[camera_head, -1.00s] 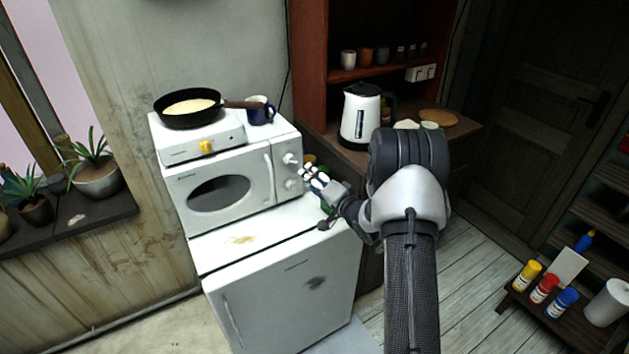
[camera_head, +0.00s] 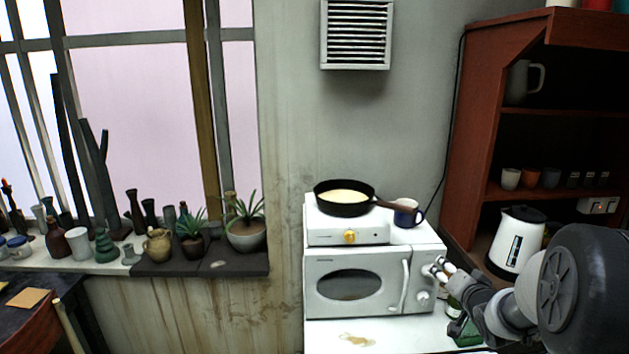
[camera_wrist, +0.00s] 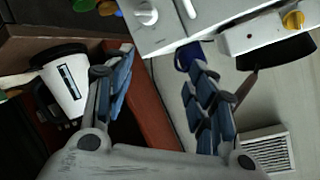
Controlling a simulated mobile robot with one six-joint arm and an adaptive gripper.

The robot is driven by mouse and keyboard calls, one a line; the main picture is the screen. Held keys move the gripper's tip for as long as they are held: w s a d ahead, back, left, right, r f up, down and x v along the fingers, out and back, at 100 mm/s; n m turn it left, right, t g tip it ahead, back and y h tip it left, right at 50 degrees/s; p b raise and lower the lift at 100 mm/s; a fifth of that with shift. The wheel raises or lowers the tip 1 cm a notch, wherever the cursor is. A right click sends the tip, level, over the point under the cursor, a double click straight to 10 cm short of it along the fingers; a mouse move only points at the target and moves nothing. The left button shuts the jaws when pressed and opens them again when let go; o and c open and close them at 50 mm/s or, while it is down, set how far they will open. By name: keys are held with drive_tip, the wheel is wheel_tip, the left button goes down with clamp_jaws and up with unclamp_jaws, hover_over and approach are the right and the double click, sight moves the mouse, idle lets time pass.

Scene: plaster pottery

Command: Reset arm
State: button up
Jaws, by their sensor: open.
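My gripper (camera_head: 445,270) is at the right front of the white microwave (camera_head: 390,255), close to its knobs. In the wrist view my gripper (camera_wrist: 162,75) shows its two blue-padded fingers spread apart with nothing between them. The microwave's knob side also shows at the top of the wrist view (camera_wrist: 168,32). I cannot tell whether a fingertip touches the microwave. My arm reaches in from the lower right of the head view.
A hot plate (camera_head: 348,232) on the microwave bears a black pan (camera_head: 330,200); a blue mug (camera_head: 404,214) stands beside it. A white kettle (camera_head: 516,240) stands right of the gripper by a red-brown shelf (camera_head: 485,100). Potted plants (camera_head: 246,232) line the windowsill at left.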

drive_tip(key=s+a+r+n+g+h, duration=0.1)
drive_tip(key=s+a+r+n+g, duration=0.25)
drive_tip(key=s, duration=0.55)
drive_tip(key=s+a+r+g, duration=0.2)
drive_tip(key=s+a+r, duration=0.3)
drive_tip(key=s+a, duration=0.3)
drive_tip(key=s+a+f+n+g, duration=0.1)
drive_tip(key=s+a, duration=0.1)
drive_tip(key=s, duration=0.5)
drive_tip(key=s+a+f+n+g+y, duration=0.1)
drive_tip(key=s+a+n, duration=0.1)
drive_tip(key=s, duration=0.6)
drive_tip(key=s+a+f+n+g+y, duration=0.1)
drive_tip(key=s+a, duration=0.3)
drive_tip(key=s, duration=0.4)
drive_tip(key=shift+s+a+f+n+g, duration=0.2)
drive_tip(key=shift+f+n+g, duration=0.15)
drive_tip(key=shift+n, duration=0.3)
drive_tip(key=shift+o, duration=0.2)
drive_tip(key=shift+r, duration=0.1)
